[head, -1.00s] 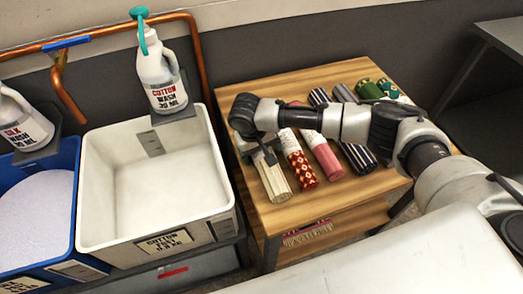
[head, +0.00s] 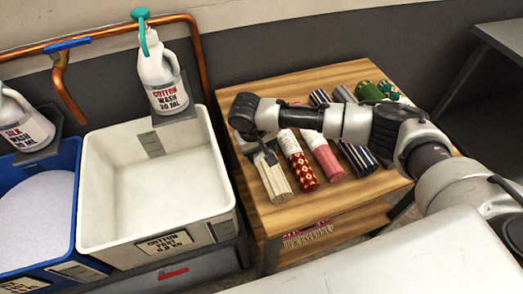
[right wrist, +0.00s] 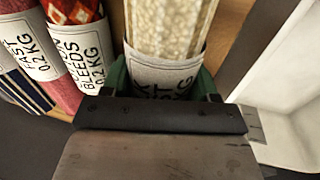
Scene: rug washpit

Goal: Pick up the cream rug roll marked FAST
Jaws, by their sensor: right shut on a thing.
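The cream rug roll (head: 273,180) lies at the left end of the row of rolls on the wooden table. It also shows in the right wrist view (right wrist: 168,28), with a white paper band whose lettering is partly hidden. My right gripper (head: 262,150) is over the roll's banded part, shut on it; in the right wrist view the jaws (right wrist: 165,85) stand on both sides of the band. The roll still seems to lie at table level. My left gripper is not in view.
A red patterned roll (head: 301,169), a pink roll (head: 327,160) and several others lie to the right on the wooden table (head: 330,205). The white cotton tub (head: 88,195) stands left of the table, beside a blue tub (head: 70,257). A cotton wash bottle (head: 160,75) stands behind.

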